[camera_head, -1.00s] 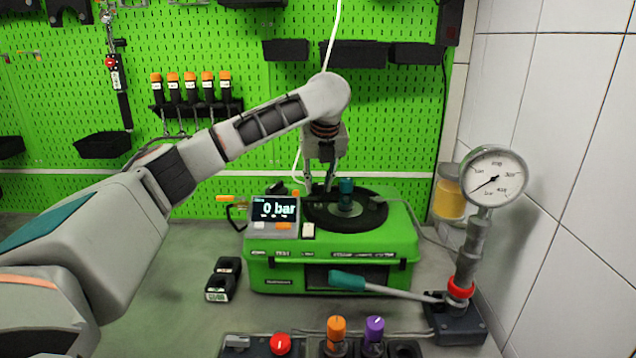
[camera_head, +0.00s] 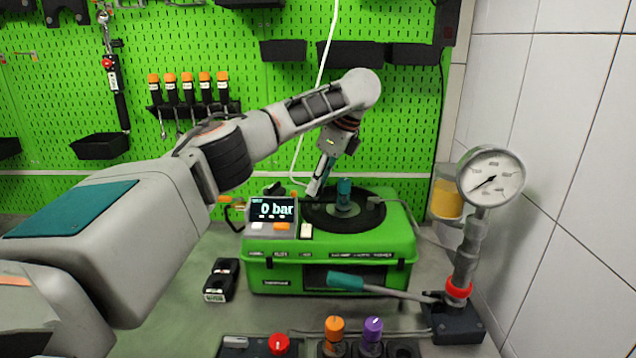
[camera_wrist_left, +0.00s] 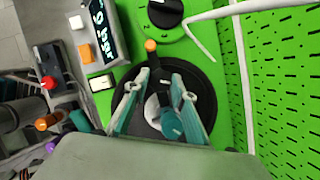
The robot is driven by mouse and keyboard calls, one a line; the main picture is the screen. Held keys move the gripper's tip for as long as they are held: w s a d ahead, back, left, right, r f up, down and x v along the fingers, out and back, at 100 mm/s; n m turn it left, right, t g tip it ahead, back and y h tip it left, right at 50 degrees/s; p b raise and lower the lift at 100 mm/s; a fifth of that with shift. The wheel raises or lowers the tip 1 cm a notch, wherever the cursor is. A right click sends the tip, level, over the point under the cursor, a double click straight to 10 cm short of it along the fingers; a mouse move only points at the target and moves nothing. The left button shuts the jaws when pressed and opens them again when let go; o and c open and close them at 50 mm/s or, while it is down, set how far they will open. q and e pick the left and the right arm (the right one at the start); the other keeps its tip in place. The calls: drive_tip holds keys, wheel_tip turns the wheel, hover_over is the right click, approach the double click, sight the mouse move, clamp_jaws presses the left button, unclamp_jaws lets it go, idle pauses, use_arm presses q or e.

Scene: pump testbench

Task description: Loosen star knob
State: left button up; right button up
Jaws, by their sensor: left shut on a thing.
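My left gripper (camera_head: 317,189) points down, tilted, over the black disc (camera_head: 372,214) on top of the green pump unit (camera_head: 335,272). In the left wrist view its two teal-padded fingers (camera_wrist_left: 156,86) close around a small dark part with an orange end (camera_wrist_left: 151,46), seemingly the star knob, at the disc's edge. The grip itself is partly hidden, so the contact is hard to make out. A teal cap on a grey hub (camera_head: 344,188) stands on the disc just right of the fingers. My right gripper is not in view.
A display reading 0 bar (camera_head: 272,209) stands close to the left of the fingers. A black knob (camera_wrist_left: 165,12) is on the unit's top. A pressure gauge (camera_head: 490,178) and teal-handled lever (camera_head: 346,281) are at right and front. A white cable (camera_head: 327,60) hangs behind.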

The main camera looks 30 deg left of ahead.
use_arm(q)
drive_tip(key=shift+n+g, duration=0.4)
drive_tip(key=shift+n, duration=0.5)
drive_tip(key=o, duration=1.1)
